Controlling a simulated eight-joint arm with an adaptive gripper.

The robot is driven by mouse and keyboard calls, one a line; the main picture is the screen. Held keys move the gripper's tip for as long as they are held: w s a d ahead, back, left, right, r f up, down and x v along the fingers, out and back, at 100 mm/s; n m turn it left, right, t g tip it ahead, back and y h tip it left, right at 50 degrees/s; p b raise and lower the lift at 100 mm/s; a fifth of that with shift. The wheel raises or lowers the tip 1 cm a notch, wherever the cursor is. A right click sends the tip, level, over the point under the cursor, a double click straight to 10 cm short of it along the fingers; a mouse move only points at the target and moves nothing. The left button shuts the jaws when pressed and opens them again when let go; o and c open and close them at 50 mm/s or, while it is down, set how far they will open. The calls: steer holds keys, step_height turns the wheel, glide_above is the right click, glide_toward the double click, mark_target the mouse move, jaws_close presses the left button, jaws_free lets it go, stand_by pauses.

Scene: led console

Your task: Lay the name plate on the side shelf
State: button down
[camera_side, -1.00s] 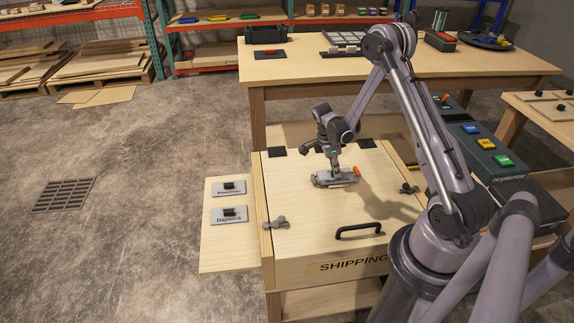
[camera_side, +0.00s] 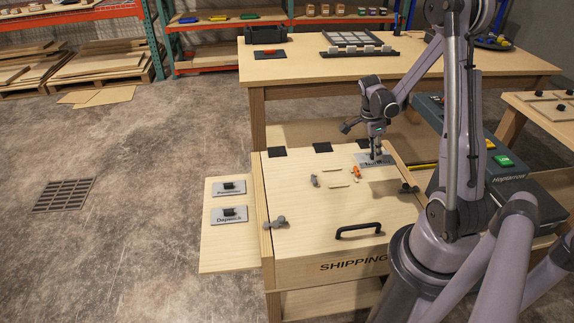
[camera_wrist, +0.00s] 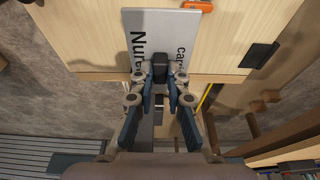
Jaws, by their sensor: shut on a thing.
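My gripper (camera_side: 375,152) is shut on the black knob (camera_wrist: 160,66) of a grey name plate (camera_side: 366,160). The plate is over the back right of the shipping crate's lid (camera_side: 290,195), seemingly raised above it. In the wrist view the plate (camera_wrist: 140,22) reaches ahead of the fingers, its lettering partly hidden by the knob and fingers. The side shelf (camera_side: 215,258) is a pale board at the crate's left. Two knobbed name plates lie on it, one (camera_side: 229,189) behind the other (camera_side: 229,215). My gripper is well to the right of the shelf.
An orange clip (camera_side: 355,171) and small pale strips (camera_side: 335,170) stand on the lid. Metal latches (camera_side: 274,222) sit at its sides, and a black handle (camera_side: 357,231) at its front. A console with a green button (camera_side: 503,161) stands right. The shelf's front part is bare.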

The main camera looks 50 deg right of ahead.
stand_by(0.4)
steer(key=w+a+f, duration=0.3)
steer(key=w+a, duration=1.3)
steer(key=w+a+f, duration=0.1)
steer(key=a, duration=0.4)
steer(key=w+a, duration=0.2)
steer(key=a, duration=0.4)
steer(key=w+a+f, duration=0.1)
steer(key=a, duration=0.4)
steer(key=shift+w+a+f, duration=0.15)
steer(key=shift+f, duration=0.2)
steer(key=w+a+f, duration=0.1)
steer(key=a+f, duration=0.1)
steer(key=a, duration=0.1)
steer(key=w+a+f, duration=0.1)
steer(key=a+f, duration=0.1)
steer(key=a, duration=0.2)
steer(key=w+a+f, duration=0.1)
steer(key=a+f, duration=0.1)
steer(key=a, duration=0.1)
steer(key=shift+w+a+f, duration=0.2)
steer(key=shift+a+f, duration=0.35)
steer(key=shift+f, duration=1.9)
steer(key=shift+f, duration=0.2)
